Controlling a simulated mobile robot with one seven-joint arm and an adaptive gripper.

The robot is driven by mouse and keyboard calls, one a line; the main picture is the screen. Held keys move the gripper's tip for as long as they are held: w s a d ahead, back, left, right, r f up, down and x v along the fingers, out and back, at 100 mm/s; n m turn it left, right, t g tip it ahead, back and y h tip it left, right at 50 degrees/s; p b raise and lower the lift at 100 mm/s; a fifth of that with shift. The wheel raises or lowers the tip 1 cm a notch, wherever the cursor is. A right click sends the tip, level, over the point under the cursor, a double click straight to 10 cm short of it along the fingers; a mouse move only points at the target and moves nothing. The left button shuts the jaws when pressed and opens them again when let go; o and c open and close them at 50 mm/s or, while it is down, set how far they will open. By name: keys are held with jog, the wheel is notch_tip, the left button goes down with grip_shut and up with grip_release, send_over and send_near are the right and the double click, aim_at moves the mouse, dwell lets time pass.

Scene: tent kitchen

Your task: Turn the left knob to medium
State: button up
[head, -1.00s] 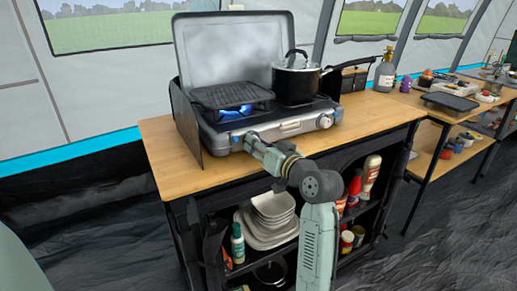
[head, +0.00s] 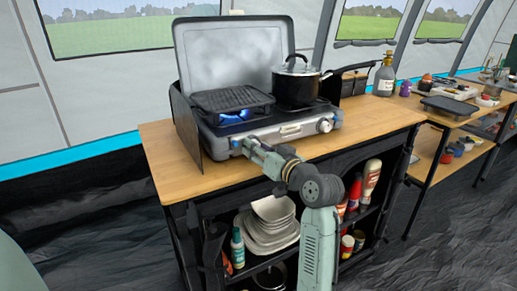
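The camping stove (head: 290,130) stands on the wooden counter with its lid raised. Its left knob (head: 237,143) is on the front panel, partly hidden by my gripper (head: 249,144). My gripper is right at the knob, and its fingers are too small to tell whether they are open or shut on it. A small blue flame (head: 236,116) burns under the left grate (head: 232,100). The mark on the left knob cannot be read. The right knob (head: 324,125) is uncovered.
A black pot (head: 296,88) with a lid sits on the right burner, its handle pointing right. The wooden counter (head: 165,150) is clear at the left. Shelves below hold stacked plates (head: 268,225) and bottles. A grey bottle (head: 385,76) stands to the right.

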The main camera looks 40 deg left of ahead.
jog(key=v, duration=1.2)
